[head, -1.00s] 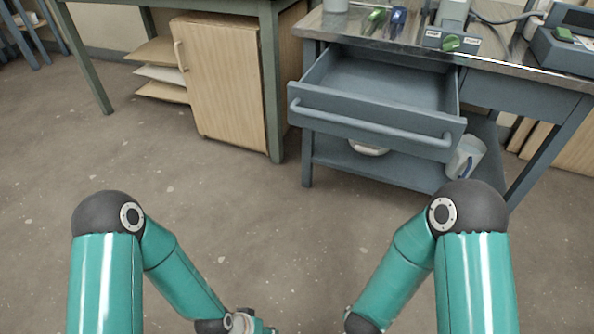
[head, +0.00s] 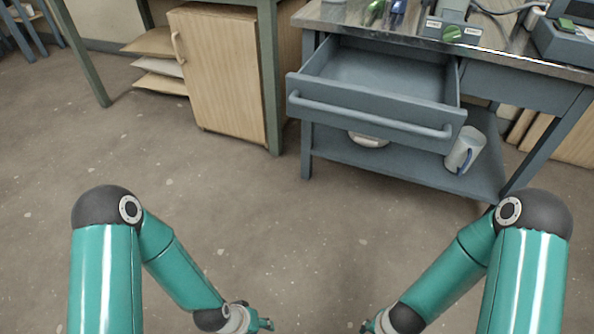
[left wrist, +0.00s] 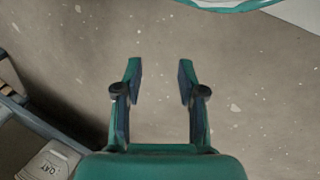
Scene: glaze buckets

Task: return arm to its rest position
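My left gripper (head: 265,324) shows at the bottom of the head view, low over the bare floor. In the left wrist view its two fingers (left wrist: 160,82) stand apart with only floor between them, so it is open and empty. My right gripper (head: 368,326) is at the bottom edge of the head view, to the right of the left one. Only a small part of it shows, and its fingers cannot be made out. Both arms are bent inward at the elbow, apart from each other and from the furniture.
A blue-grey workbench (head: 550,95) with an open, empty drawer (head: 380,80) stands ahead at the right. A white jug (head: 464,150) and a white bowl (head: 368,140) are on its lower shelf. A wooden cabinet (head: 222,72) stands at the left. The floor (head: 220,200) between is clear.

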